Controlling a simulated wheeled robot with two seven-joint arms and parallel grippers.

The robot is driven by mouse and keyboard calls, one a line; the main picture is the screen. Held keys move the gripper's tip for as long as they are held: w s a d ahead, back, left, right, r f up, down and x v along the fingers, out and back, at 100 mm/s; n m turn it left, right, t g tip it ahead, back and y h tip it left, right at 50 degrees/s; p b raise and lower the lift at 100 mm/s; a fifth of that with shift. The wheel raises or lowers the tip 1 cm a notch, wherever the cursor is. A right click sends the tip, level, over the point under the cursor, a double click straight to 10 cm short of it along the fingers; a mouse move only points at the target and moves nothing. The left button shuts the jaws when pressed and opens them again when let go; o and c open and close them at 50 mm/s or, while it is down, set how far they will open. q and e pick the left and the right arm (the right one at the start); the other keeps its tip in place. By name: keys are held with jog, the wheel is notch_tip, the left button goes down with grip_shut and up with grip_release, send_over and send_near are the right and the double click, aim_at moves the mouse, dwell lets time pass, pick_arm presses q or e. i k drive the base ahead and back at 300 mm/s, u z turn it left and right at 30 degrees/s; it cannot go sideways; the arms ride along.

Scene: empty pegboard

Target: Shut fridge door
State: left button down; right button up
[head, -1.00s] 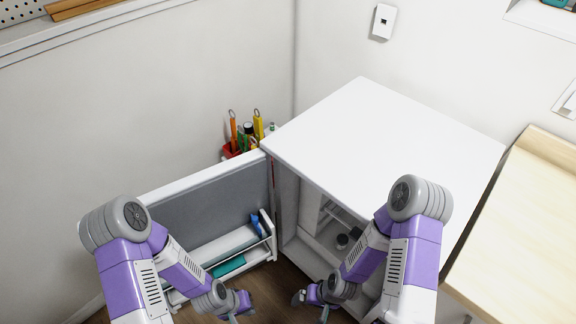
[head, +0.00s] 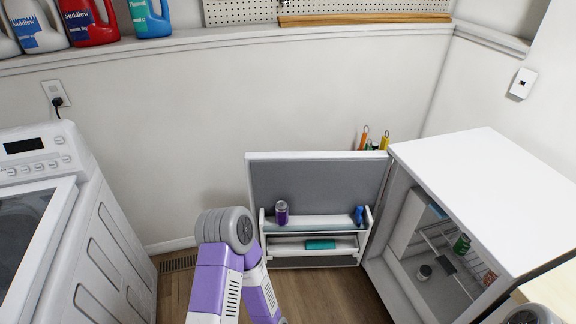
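The small white fridge (head: 465,185) stands at the right in the head view. Its door (head: 318,180) is wide open, swung out to the left with its grey inner side facing me. The door's racks (head: 310,243) hold a purple can (head: 281,212), a blue item (head: 359,215) and a teal item (head: 320,244). Inside the fridge are a green can (head: 462,244) and a dark jar (head: 424,272). My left arm is in front of the door's lower left, its gripper below the picture edge. Only a bit of my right arm shows at the bottom right; its gripper is out of view.
A white washer or dryer (head: 60,190) stands at the left. Detergent bottles (head: 92,20) stand on a ledge at the top left. Pens (head: 375,140) stand behind the door. A pale wooden top (head: 555,290) is at the lower right.

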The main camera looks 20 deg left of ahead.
aim_at(322, 192)
jog(key=u, duration=0.9)
jog(key=i, duration=1.05)
jog(key=z, duration=0.25)
